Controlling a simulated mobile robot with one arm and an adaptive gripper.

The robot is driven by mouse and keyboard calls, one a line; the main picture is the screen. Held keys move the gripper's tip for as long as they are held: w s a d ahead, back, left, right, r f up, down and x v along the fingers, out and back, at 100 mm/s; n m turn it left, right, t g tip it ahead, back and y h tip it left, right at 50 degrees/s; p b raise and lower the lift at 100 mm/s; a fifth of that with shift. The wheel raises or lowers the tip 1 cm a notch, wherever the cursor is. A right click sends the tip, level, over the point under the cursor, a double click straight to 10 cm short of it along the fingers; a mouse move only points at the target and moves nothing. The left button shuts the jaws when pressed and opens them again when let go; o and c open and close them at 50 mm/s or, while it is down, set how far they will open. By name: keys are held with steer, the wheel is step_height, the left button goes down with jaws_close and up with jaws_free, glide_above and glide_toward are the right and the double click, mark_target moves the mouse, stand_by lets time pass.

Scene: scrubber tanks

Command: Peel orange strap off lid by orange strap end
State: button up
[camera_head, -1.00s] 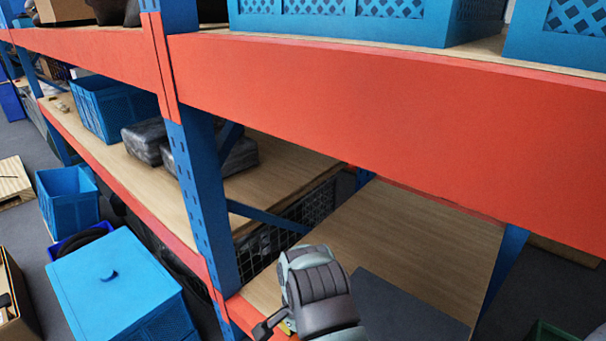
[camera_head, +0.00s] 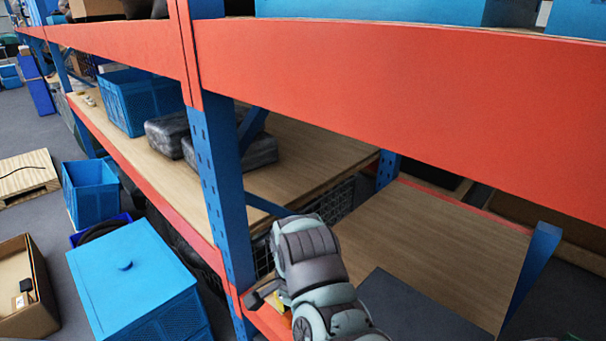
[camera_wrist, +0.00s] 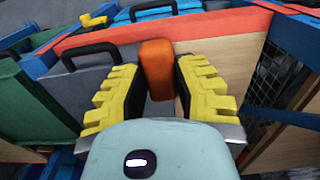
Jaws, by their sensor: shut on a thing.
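An orange strap end (camera_wrist: 157,65) stands between the yellow-padded fingers of my gripper (camera_wrist: 156,80) in the wrist view. My gripper is shut on it. Behind it is a dark grey panel (camera_wrist: 78,95) with a black handle (camera_wrist: 88,52); I cannot tell whether this is the lid. Where the strap meets a surface below is hidden by the fingers and wrist. In the head view my gripper (camera_head: 268,300) shows only in part at the bottom, by the rack post, with the arm covering most of it. The strap is not clear there.
A blue rack post (camera_head: 222,185) and red beam (camera_head: 400,95) stand close to my arm. A wooden shelf (camera_head: 430,250) lies to the right. A blue lidded box (camera_head: 130,285) and a cardboard box (camera_head: 28,310) are on the floor at left.

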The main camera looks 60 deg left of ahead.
steer(key=shift+s+a+b, duration=0.15)
steer(key=shift+a+b, duration=0.2)
steer(key=shift+a, duration=0.3)
steer(key=s+a+b, duration=0.2)
steer(key=a+b, duration=0.4)
steer(key=b, duration=0.4)
steer(key=shift+a, duration=0.3)
stand_by(0.3)
steer(key=shift+a, duration=0.1)
stand_by(0.3)
